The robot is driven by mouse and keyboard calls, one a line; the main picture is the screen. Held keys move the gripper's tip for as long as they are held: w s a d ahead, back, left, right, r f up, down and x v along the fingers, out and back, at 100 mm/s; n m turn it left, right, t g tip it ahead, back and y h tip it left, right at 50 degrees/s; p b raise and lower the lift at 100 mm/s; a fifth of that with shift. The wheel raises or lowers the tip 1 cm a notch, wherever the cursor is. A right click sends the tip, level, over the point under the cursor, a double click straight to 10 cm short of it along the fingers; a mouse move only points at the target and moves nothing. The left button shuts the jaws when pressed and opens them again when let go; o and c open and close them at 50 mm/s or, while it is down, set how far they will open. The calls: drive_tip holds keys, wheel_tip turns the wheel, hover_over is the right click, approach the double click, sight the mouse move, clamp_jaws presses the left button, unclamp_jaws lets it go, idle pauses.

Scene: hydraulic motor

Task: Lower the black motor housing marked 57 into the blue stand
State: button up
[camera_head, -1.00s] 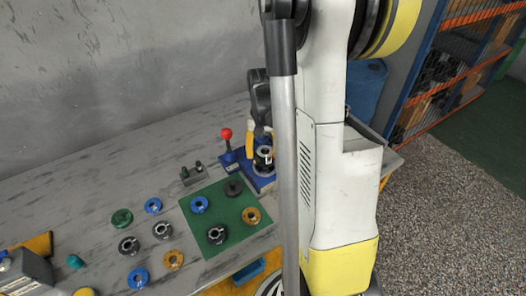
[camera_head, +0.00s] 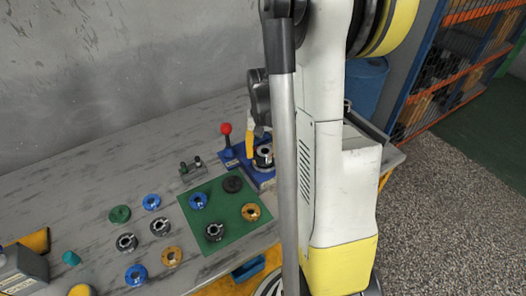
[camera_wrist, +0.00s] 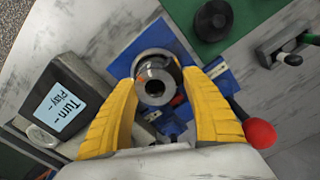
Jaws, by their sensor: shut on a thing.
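The motor housing (camera_wrist: 155,78), dark with a bright metal rim and a round central bore, is between my yellow fingertips in the wrist view. It also shows at the right end of the table in the head view (camera_head: 264,156). My gripper (camera_wrist: 159,79) is shut on it. The blue stand (camera_wrist: 127,60) is around and beneath the housing in the wrist view, and its blue base (camera_head: 262,178) shows in the head view. The housing's lower part is hidden, so I cannot tell how deep it sits. The 57 mark is not readable.
A red-knobbed lever (camera_head: 226,130) stands just left of the stand. A green mat (camera_head: 222,214) with several round parts lies nearby, with more parts left of it. A box with a screen (camera_wrist: 70,98) is beside my left finger. A small valve block (camera_head: 191,172) stands behind the mat.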

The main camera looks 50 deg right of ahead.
drive_tip(key=shift+f+b, duration=0.4)
drive_tip(key=shift+f, duration=0.05)
idle(0.4)
drive_tip(key=o, duration=1.9)
drive_tip(key=shift+c, duration=0.2)
drive_tip(key=shift+r+p, duration=3.4)
drive_tip(key=shift+r, duration=1.15)
